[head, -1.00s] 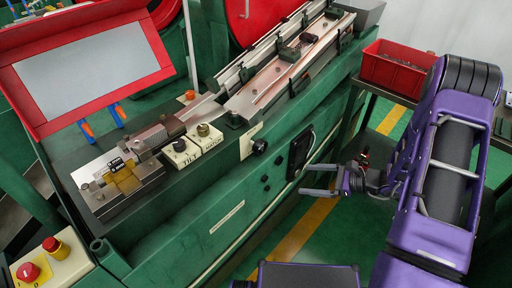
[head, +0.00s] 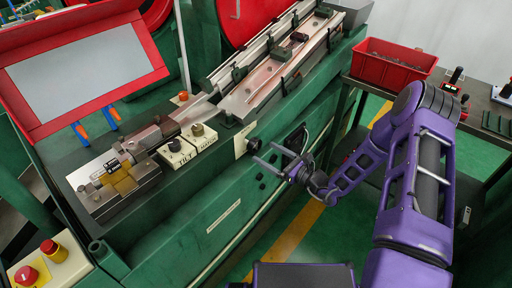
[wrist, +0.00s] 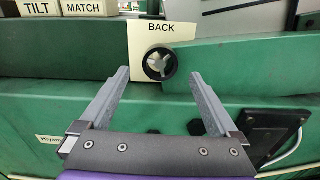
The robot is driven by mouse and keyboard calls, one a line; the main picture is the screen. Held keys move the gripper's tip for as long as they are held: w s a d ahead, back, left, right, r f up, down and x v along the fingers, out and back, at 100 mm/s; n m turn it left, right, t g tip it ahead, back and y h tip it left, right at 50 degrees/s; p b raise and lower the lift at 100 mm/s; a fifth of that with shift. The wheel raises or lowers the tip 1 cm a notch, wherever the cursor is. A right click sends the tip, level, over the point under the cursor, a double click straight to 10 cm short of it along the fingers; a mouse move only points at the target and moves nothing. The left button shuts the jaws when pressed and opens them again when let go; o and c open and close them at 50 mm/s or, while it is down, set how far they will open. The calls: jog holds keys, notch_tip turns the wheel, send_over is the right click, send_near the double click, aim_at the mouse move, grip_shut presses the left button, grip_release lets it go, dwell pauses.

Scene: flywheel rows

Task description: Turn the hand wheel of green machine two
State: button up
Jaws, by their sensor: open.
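The green machine (head: 190,225) fills the left and middle of the head view. A small black hand wheel (head: 253,145) sits on its front face by a cream plate. In the wrist view the hand wheel (wrist: 160,64) is a black ring with a pale spoked centre, under a plate (wrist: 150,35) marked "BACK". My gripper (head: 268,154) is open and empty close to the hand wheel. In the wrist view its two fingers (wrist: 158,80) point at the machine, one on each side of the wheel. I cannot tell whether they touch anything.
Cream blocks marked "TILT" and "MATCH" (wrist: 65,8) sit up and left of the wheel. A black panel (wrist: 270,128) is on the machine's face to the right. A red bin (head: 390,64) stands on a table at the right. Green floor (head: 285,240) lies below.

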aim_at(257, 148)
jog(key=shift+x, duration=2.75)
jog(key=c, duration=1.4)
jog(key=shift+o, duration=0.2)
jog(key=shift+m, duration=0.3)
